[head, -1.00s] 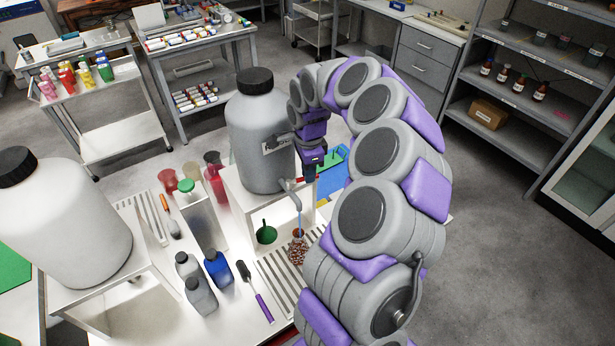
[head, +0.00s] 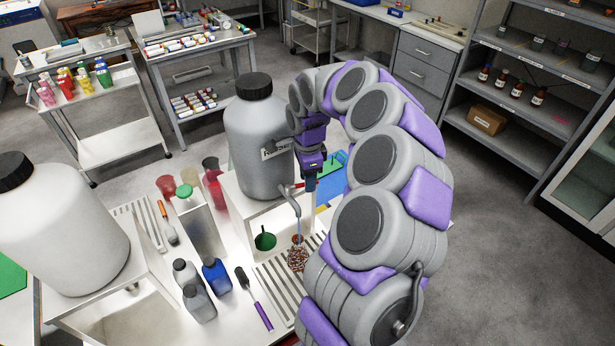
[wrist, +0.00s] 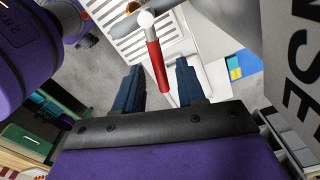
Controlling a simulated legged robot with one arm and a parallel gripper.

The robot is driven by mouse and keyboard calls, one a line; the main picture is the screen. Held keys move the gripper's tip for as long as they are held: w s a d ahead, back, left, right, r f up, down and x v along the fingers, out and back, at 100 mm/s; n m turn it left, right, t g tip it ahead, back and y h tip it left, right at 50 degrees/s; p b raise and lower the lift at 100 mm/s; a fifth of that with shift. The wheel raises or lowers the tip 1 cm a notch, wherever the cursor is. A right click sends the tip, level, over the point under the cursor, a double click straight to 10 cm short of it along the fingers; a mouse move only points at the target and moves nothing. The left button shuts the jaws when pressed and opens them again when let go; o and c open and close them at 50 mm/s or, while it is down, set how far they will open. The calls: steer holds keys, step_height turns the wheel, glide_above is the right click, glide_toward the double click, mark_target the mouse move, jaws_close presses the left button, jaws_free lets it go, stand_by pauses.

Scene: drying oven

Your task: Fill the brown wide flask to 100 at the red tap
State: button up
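The brown wide flask (head: 298,261) stands upright under the tap (head: 290,195) of the grey labelled container (head: 258,140). A thin bluish stream (head: 299,228) runs from the tap down to the flask's mouth. The flask looks speckled brown; its fill level and marks are too small to read. The tap's red handle (head: 298,186) also shows in the wrist view (wrist: 155,65). My gripper (head: 310,188) is beside the tap. In the wrist view my gripper (wrist: 158,74) is open, its two dark fingers apart on either side of the red handle, with gaps visible.
A green funnel (head: 265,241) sits left of the flask. The slotted drain grid (head: 275,285) lies in front. The grey container's wall is close to my gripper.

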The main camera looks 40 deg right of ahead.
step_height(320, 180, up, 17)
steer(key=p, duration=0.2)
steer(key=shift+r+p, duration=0.15)
steer(key=shift+p, duration=0.2)
steer(key=shift+d, duration=0.1)
steer(key=shift+c, duration=0.3)
